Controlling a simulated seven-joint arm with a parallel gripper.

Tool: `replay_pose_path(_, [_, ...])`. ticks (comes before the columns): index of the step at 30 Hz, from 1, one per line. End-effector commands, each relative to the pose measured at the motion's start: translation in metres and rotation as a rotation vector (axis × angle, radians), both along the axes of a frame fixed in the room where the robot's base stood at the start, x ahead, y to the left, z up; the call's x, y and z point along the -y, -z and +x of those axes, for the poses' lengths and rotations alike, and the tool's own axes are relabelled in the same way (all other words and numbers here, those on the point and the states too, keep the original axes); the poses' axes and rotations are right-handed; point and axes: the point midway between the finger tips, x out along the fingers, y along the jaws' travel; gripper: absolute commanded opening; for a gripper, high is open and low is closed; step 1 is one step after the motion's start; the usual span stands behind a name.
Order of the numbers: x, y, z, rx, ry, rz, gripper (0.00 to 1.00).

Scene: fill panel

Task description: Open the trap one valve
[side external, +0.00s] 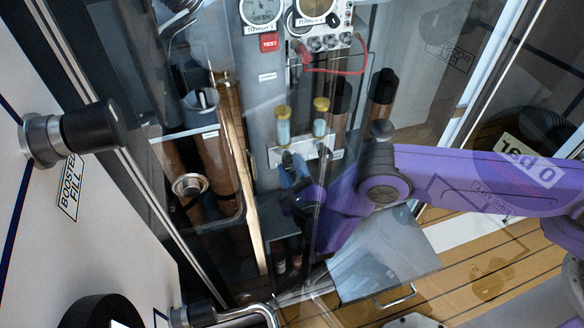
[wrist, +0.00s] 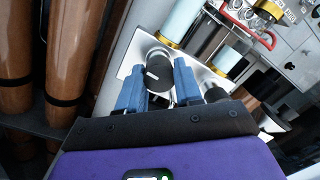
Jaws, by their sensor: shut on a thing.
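My gripper (side external: 292,172), with blue fingers, is at the small white plate (side external: 327,148) below two light-blue cylinders with gold caps. In the wrist view, the fingers (wrist: 160,82) stand on both sides of a round black valve knob (wrist: 159,71) with a pale pointer mark, and are shut on it. The left cylinder (wrist: 180,21) is just above this knob. A second knob (wrist: 214,93) sits to the right, partly hidden by the right finger. The label naming the valves is unreadable. In the side view, the gripper and reflections hide the held knob.
Brown cylinders (wrist: 67,50) stand left of the plate. A red TEST button (side external: 269,42), a gauge (side external: 261,10) and a looping red cable (side external: 331,71) are above. Clear panes with reflections cross the side view. A black handle (side external: 94,126) projects at left.

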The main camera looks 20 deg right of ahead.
Motion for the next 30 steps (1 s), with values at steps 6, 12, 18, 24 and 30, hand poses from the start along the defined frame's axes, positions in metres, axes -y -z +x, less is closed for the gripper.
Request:
replay_pose_path(6, [0.0001, 0.0009, -0.0011, -0.002, -0.001, -0.044, 0.04])
replay_pose_path(12, [0.0001, 0.0009, -0.0011, -0.003, -0.001, -0.051, 0.04])
replay_pose_path(18, [0.0002, 0.0010, -0.0011, -0.003, -0.001, -0.050, 0.04])
replay_pose_path(24, [0.0001, 0.0008, -0.0008, -0.002, 0.000, -0.049, 0.60])
replay_pose_path(30, [0.0000, 0.0003, -0.0009, -0.001, -0.001, -0.048, 0.60])
